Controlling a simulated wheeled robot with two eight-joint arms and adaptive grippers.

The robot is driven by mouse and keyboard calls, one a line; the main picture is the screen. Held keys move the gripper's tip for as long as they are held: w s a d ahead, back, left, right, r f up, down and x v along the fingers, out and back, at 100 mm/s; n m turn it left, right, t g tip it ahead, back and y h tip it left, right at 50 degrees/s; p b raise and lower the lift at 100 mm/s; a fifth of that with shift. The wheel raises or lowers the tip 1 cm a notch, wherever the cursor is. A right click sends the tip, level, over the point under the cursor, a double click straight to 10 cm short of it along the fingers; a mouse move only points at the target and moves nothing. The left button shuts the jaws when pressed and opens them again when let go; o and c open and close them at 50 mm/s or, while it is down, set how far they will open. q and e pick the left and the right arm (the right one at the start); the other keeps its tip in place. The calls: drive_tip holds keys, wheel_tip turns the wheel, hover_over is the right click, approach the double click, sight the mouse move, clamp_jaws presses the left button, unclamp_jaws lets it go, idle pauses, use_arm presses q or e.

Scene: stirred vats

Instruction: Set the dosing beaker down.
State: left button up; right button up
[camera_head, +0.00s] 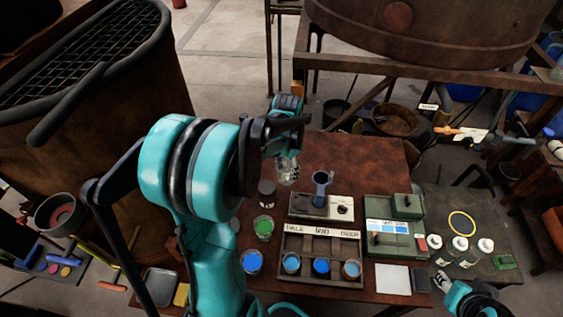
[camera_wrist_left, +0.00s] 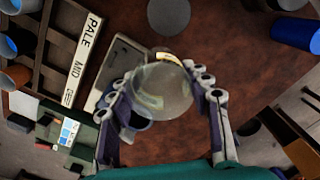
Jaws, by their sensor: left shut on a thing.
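My left gripper (camera_head: 286,157) is shut on a clear glass beaker (camera_head: 288,172), above the far left part of the brown table (camera_head: 360,150). In the left wrist view the beaker (camera_wrist_left: 163,92) sits between the two fingers and looks nearly empty. The surface below shows through and around it, so I cannot tell its exact height. My right gripper (camera_head: 443,283) is at the lower right, near the table's right edge; its jaws are too small to read.
A labelled rack (camera_head: 320,246) holds blue-filled cups. A dark jar (camera_head: 267,193) and a green-filled cup (camera_head: 264,228) stand left of them. The table's back middle is clear.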

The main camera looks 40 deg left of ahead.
use_arm(q)
drive_tip(key=w+a+f+b, duration=0.1)
drive_tip(key=a+f, duration=0.1)
drive_tip(key=a, duration=0.1)
drive_tip(key=w+a+f+b, duration=0.1)
drive_tip(key=w+a+f, duration=0.1)
drive_tip(key=a, duration=0.1)
drive_tip(key=w+a+f+b, duration=0.1)
drive_tip(key=w+a+f, duration=0.1)
drive_tip(key=a, duration=0.2)
drive_tip(key=shift+w+f+b, duration=0.1)
drive_tip(key=shift+f+b, duration=0.2)
drive_tip(key=shift+f, duration=0.1)
drive_tip(key=shift+d+f+b, duration=0.1)
drive_tip(key=shift+f+b, duration=0.7)
drive_tip(key=shift+f, duration=1.1)
drive_tip(key=shift+f, duration=0.15)
drive_tip(key=o, duration=1.2)
